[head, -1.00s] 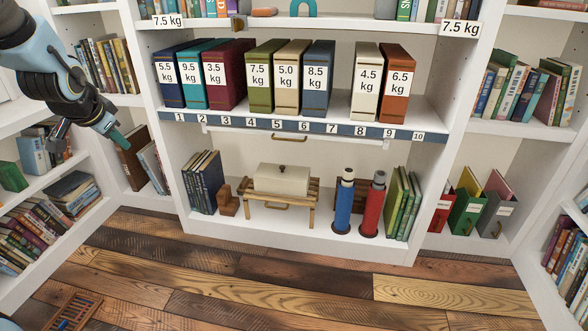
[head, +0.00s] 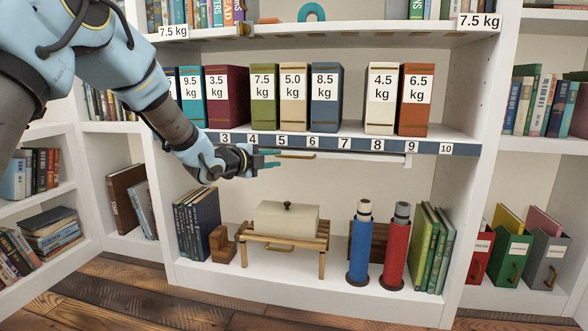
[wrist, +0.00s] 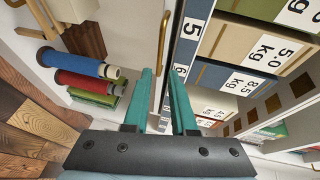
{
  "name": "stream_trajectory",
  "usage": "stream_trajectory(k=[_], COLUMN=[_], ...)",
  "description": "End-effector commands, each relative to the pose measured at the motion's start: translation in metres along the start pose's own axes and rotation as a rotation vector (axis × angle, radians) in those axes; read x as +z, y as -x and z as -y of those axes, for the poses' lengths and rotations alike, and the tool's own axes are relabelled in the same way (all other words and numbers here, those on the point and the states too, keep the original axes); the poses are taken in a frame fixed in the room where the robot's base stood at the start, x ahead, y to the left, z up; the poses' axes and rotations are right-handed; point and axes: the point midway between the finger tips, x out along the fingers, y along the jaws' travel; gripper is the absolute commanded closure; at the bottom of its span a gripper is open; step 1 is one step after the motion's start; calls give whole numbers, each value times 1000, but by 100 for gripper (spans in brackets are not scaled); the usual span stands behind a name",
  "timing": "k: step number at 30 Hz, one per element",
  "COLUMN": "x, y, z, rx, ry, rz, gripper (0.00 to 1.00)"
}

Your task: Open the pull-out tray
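The pull-out tray (head: 350,157) is a thin white board under the numbered shelf strip, with a brass bar handle (head: 297,156) on its front. It looks closed. My gripper (head: 272,159) has teal fingers and is at the left end of the handle in the head view. In the wrist view, my gripper (wrist: 161,75) is open, and the brass handle (wrist: 165,40) runs lengthwise in line with the gap between the fingertips. I cannot tell whether a finger touches it. The tray's inside is hidden.
Weight-labelled binders (head: 326,95) stand on the shelf above. Below are a wooden stand (head: 322,245) with a lidded cream box (head: 287,217), a blue bottle (head: 360,245), a red bottle (head: 396,250) and several books. Space in front of the tray looks clear apart from my arm.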

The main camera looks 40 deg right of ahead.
Motion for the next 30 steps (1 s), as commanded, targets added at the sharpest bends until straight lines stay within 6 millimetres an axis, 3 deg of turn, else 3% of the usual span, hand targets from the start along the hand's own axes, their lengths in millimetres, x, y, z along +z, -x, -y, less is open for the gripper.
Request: stream_trajectory(k=[15,21,30], x=[0,1,0], y=[-86,-101,-102], z=[-2,-1,0], rx=[1,2,2], ry=[2,3,3], rz=[0,2,2], gripper=[75,75,75])
